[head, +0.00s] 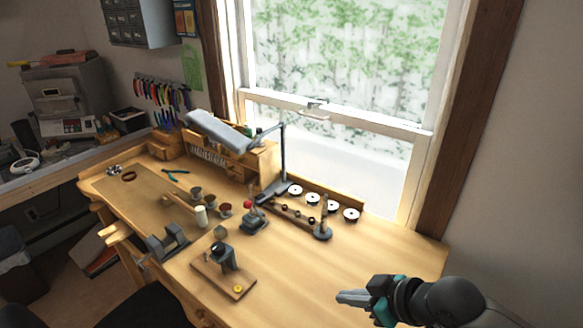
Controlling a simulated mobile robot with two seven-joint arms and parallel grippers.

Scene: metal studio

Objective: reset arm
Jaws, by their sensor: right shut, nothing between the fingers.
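My right gripper (352,298) is at the lower right of the head view, in front of the right part of the wooden workbench (385,252). Its arm comes in from the lower right corner. The fingers are shut, point left and hold nothing. It is apart from the tools on the bench. My left gripper is not in view.
A small tool on a wooden base (238,287) stands at the bench's front. The bench's right part is bare. A window (340,130) rises behind.

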